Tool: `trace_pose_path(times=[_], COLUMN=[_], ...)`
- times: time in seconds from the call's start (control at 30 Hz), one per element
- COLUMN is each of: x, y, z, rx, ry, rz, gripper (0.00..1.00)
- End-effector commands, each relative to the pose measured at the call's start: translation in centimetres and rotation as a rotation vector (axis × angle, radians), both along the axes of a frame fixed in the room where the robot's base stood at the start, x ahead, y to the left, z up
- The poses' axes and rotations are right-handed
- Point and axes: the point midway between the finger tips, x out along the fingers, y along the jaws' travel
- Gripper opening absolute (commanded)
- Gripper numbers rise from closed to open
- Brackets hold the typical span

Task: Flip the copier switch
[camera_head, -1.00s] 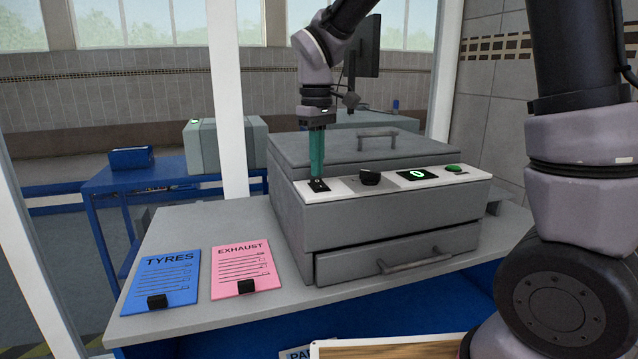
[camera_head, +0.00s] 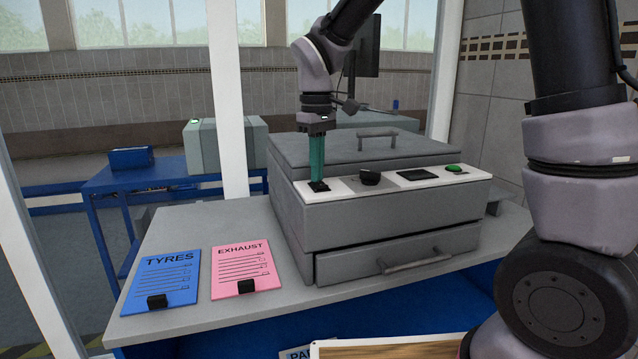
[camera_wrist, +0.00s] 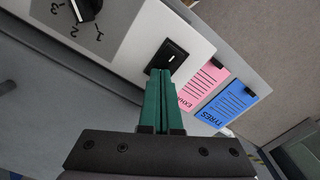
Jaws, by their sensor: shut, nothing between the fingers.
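The grey copier (camera_head: 380,222) stands on a grey counter. Its black switch (camera_head: 320,187) is at the left end of the white control strip, and it also shows in the wrist view (camera_wrist: 171,56) with a white mark on it. My gripper (camera_head: 317,180) points down with its green fingers shut and empty. The fingertips are at the switch in the head view. In the wrist view the fingertips (camera_wrist: 160,72) overlap the near edge of the switch; I cannot tell if they press on it. The copier's display (camera_head: 417,175) is dark.
A black dial (camera_head: 370,177) and a green button (camera_head: 454,169) sit on the same strip. A blue TYRES clipboard (camera_head: 163,278) and a pink EXHAUST clipboard (camera_head: 243,269) lie on the counter (camera_head: 205,228) to the left. White posts stand behind and to the left.

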Motion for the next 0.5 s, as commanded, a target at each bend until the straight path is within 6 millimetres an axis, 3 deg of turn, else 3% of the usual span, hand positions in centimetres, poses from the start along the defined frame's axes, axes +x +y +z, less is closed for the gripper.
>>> trace_pose_path(times=[0.5], x=[0.1], y=[0.0], z=[4.0], rx=[0.001], ry=[-0.003], rz=[0.001], gripper=[0.0])
